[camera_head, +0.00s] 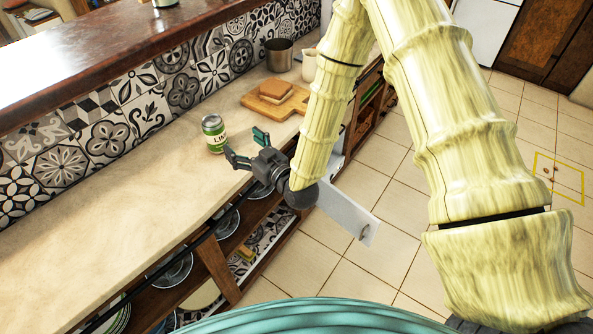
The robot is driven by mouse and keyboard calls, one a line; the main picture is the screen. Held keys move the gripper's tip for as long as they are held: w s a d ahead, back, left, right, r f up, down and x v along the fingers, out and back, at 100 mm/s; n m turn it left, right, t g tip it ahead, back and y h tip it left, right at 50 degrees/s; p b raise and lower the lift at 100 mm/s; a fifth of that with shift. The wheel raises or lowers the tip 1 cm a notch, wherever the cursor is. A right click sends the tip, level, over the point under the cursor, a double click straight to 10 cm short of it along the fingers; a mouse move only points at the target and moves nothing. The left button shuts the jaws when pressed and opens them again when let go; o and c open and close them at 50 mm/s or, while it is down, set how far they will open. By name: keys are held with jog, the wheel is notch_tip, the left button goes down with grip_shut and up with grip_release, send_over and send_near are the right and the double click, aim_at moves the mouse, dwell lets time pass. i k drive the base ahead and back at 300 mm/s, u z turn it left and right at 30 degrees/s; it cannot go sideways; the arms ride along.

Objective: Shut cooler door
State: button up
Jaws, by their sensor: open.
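A pale grey-white door panel (345,210) stands swung out from the counter front over the tiled floor. A small dark handle (364,233) shows near its outer end. The cooler itself is mostly hidden behind my arm; only a pale strip shows beside the arm. My gripper (246,146) is open and empty, with its fingers spread above the countertop. It points away from the door, toward a green and silver can (214,134), and looks apart from it. My wrist hides the panel's inner end.
The countertop (150,205) is clear at the left. A cutting board (274,104) with brown slices, a metal pot (279,55) and a white jug (309,65) stand farther back. Open shelves with dishes run below. Floor right of the panel is free.

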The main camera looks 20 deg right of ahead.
aim_at(356, 220)
jog(key=z, duration=0.95)
